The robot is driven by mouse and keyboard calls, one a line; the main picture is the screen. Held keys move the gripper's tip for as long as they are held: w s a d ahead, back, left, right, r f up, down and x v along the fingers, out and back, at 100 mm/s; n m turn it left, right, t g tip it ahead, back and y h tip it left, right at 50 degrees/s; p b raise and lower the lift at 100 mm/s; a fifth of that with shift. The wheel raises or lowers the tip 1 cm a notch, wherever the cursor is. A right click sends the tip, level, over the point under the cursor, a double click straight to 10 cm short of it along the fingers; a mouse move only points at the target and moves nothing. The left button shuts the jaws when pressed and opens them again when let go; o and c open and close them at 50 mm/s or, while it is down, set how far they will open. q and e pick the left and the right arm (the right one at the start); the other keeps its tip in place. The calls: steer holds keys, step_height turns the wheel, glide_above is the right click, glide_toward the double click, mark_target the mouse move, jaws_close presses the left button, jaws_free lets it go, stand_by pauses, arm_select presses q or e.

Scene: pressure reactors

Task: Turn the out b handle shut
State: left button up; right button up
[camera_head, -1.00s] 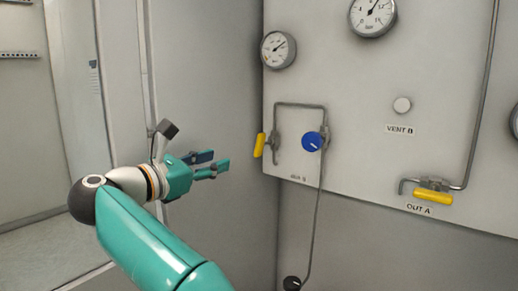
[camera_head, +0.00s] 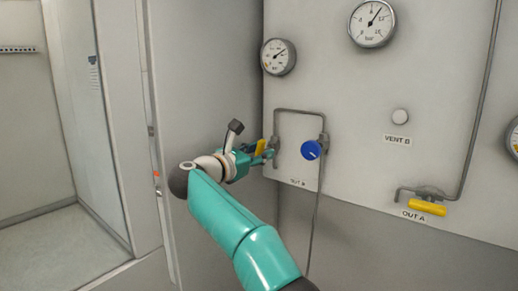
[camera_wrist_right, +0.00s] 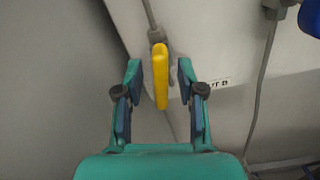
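The yellow out b handle (camera_head: 260,148) hangs roughly upright at its valve on the left edge of the grey panel. In the right wrist view the yellow handle (camera_wrist_right: 160,76) stands between the two fingertips of my right gripper (camera_wrist_right: 159,80), with a visible gap on each side. My right gripper (camera_head: 267,155) is open at the handle and partly overlaps it in the head view. The OUT B label (camera_head: 298,183) is below and to the right; it shows partly hidden in the wrist view (camera_wrist_right: 217,82). My left gripper is not in view.
The yellow OUT A handle (camera_head: 427,208) lies horizontal farther right. A gauge (camera_head: 278,57) is above. A plain grey wall (camera_head: 205,70) is close on the left.

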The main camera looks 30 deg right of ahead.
jaws_close()
steer(key=shift+m, duration=0.3)
stand_by(0.3)
steer(key=m+b, duration=0.1)
steer(key=m, duration=0.2)
steer(key=shift+b, duration=0.4)
steer(key=m, duration=0.5)
steer(key=shift+m+b, duration=0.3)
steer(key=shift+m, duration=0.1)
steer(key=m, duration=0.4)
steer(key=shift+f+m, duration=0.15)
steer(key=shift+m, duration=0.75)
